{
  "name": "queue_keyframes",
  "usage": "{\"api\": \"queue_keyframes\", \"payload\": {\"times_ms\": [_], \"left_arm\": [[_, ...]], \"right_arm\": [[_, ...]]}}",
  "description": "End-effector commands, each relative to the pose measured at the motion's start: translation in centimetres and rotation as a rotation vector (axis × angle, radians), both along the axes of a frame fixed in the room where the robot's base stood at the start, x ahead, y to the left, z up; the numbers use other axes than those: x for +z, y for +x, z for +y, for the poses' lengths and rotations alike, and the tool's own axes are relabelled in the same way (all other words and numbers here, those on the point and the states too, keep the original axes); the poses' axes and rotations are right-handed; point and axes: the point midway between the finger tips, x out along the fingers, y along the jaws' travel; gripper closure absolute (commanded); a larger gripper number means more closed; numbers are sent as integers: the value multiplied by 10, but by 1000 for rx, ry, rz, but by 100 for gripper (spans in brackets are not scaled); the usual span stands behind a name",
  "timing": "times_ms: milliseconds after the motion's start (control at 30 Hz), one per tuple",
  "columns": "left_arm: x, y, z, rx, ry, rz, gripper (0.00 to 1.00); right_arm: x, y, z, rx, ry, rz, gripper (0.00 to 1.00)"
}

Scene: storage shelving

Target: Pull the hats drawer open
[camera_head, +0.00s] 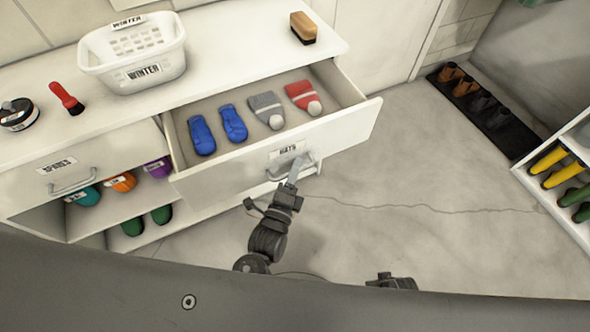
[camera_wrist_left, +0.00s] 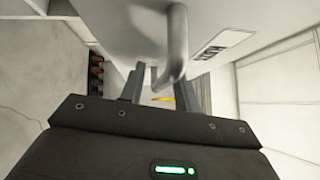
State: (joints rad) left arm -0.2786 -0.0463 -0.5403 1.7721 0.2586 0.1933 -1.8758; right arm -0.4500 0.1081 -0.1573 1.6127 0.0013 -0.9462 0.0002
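The hats drawer (camera_head: 340,134) is pulled out from the white cabinet. Its front carries a HATS label and a grey bar handle (camera_head: 305,166). Inside lie two blue mittens and two knit hats, one grey and one red. My left gripper (camera_head: 294,172) is at the handle. In the left wrist view its two fingers (camera_wrist_left: 160,90) stand apart, with the handle (camera_wrist_left: 177,45) at their tips, nearer the right finger. Whether they touch it I cannot tell. A dark part of mine shows low in the head view, where my right gripper's fingers cannot be made out.
A white WINTER basket (camera_head: 136,60), a brush (camera_head: 303,28), a red-handled brush (camera_head: 67,98) and a round tin (camera_head: 18,114) stand on the cabinet top. A closed drawer (camera_head: 80,172) is at left. Floor (camera_head: 420,190) is clear to the right, up to a boot shelf (camera_head: 545,190).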

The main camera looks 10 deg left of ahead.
Motion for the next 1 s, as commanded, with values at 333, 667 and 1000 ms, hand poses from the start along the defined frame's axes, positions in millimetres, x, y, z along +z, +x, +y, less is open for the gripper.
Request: {"api": "queue_keyframes", "payload": {"times_ms": [333,667,1000], "left_arm": [[-1,-5,1,-1,0,0,68],[-9,-61,14,-2,1,2,68],[-14,-102,24,-1,0,1,68]], "right_arm": [[0,0,0,0,0,1,70],[-2,-2,0,0,0,0,70],[-2,-2,0,0,-1,3,70]]}}
